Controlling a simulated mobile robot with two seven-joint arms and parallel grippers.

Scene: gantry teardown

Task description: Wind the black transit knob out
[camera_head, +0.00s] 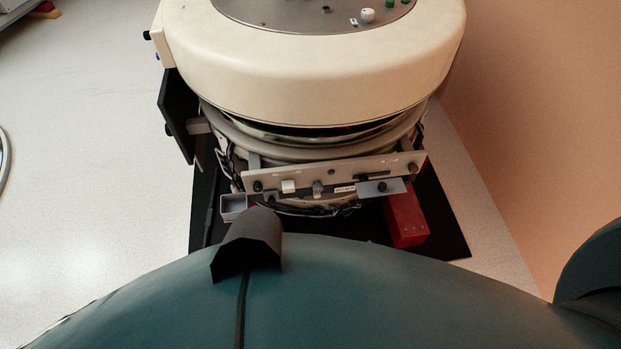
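A grey metal panel (335,176) runs across the front of the round cream machine (320,85), below its ring. Small dark knobs sit on it. A brownish knob (412,167) is near the right end. I cannot tell which of these is the transit knob, nor how far any is wound. Neither of my grippers is in view.
A small grey open box (233,206) hangs at the panel's left end. A red block (405,221) stands below the right end, on a black mat (447,222). Loose cables (292,209) hang under the panel. A dark flap (176,116) stands out at left.

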